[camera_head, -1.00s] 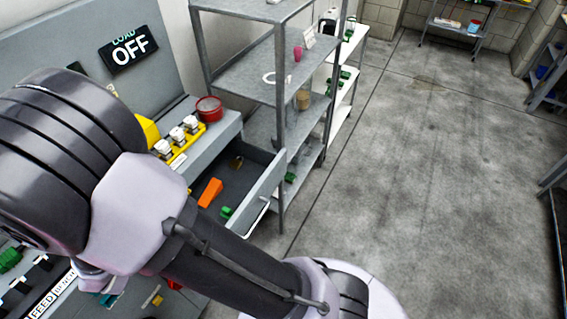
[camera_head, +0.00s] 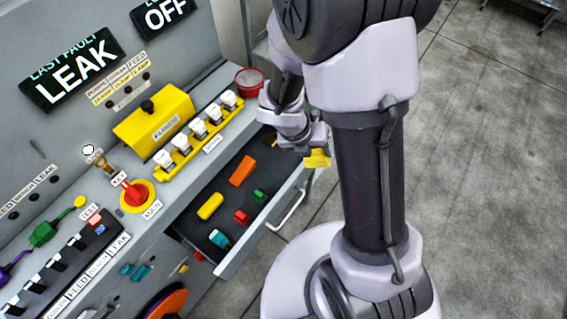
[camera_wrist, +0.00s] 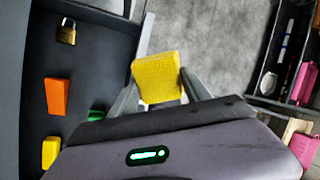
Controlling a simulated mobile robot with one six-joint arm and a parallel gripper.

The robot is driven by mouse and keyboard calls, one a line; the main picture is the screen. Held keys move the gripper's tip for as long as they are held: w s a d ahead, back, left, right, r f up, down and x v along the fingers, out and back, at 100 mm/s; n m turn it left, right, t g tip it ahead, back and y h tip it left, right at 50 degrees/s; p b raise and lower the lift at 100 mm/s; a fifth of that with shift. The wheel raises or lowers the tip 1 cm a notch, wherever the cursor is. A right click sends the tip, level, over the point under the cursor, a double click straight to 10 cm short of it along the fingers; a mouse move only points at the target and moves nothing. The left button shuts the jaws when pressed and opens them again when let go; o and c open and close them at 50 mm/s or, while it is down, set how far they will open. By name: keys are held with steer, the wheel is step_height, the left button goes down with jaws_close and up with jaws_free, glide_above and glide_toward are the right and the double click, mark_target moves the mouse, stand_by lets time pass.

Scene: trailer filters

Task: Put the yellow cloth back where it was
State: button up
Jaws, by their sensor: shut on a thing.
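The yellow cloth (camera_wrist: 157,78) is a small folded block held between the two fingers of my gripper (camera_wrist: 160,95) in the wrist view. In the head view the cloth (camera_head: 317,158) shows below my gripper (camera_head: 312,143), just beyond the right side of the open drawer. My gripper is shut on it. The cloth is in the air; part of it is hidden behind the fingers.
The open drawer (camera_head: 205,238) holds an orange piece (camera_head: 241,170), a yellow piece (camera_head: 210,206), small red, green and teal pieces, and a brass padlock (camera_wrist: 66,32). A red round tin (camera_head: 249,82) stands on the bench. A dark tray (camera_wrist: 262,95) with pink items is at the right in the wrist view.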

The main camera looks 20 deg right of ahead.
mark_target(309, 163)
steer(key=shift+s+a+f+m+g+y+p, duration=0.2)
steer(key=shift+s+a+f+m+y+p, duration=0.2)
steer(key=shift+s+a+m, duration=0.15)
steer(key=shift+s+a+f+m+g+y+p, duration=0.2)
steer(key=shift+s+a+f+m+y+p, duration=0.25)
steer(key=shift+s+a, duration=0.2)
steer(key=shift+w+a+f+m+y+p, duration=0.1)
steer(key=shift+w+a+m+y+p, duration=0.15)
steer(key=shift+a, duration=0.35)
steer(key=shift+w+a+f+m+y+p, duration=0.15)
steer(key=shift+w+a+m, duration=0.2)
steer(key=shift+a, duration=0.25)
steer(key=w+a+m+y, duration=0.2)
steer(key=w, duration=0.5)
steer(key=shift+m, duration=0.4)
steer(key=f+b, duration=0.2)
steer(key=f, duration=0.3)
steer(key=w+f+b, duration=0.1)
steer(key=f+b, duration=0.2)
steer(key=f, duration=0.1)
steer(key=w+f+b, duration=0.1)
steer(key=f+b, duration=0.1)
steer(key=f, duration=0.3)
steer(key=shift+a+f, duration=0.2)
steer(key=shift+f, duration=0.1)
steer(key=shift+r, duration=0.15)
steer(key=o, duration=1.2)
